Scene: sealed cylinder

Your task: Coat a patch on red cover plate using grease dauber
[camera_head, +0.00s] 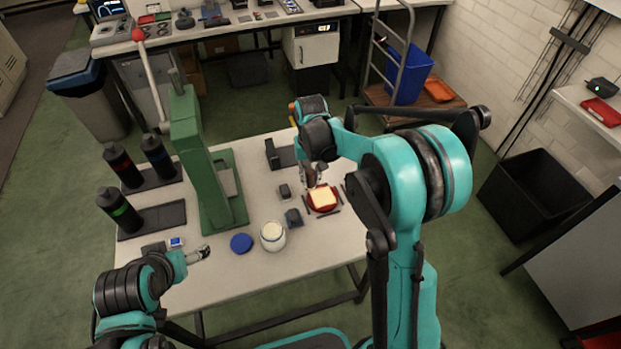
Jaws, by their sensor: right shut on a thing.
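The red cover plate (311,208) lies on the table, right of its middle, between thin dark strips. A pale yellow patch (323,196) covers much of its top. My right gripper (313,181) points down at the plate's far edge and is shut on the grease dauber, which is mostly hidden by the fingers; I cannot tell whether its tip touches the plate. A glass jar (272,237) with pale contents stands open, with a blue lid (241,243) to its left. My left gripper (199,254) is over the table's front left; its opening is too small to judge.
A tall green press (188,150) stands on the left of the table. Several black bottles (121,212) stand in dark holders at the far left. Small dark blocks (293,217) lie near the jar and plate. The front right tabletop is clear.

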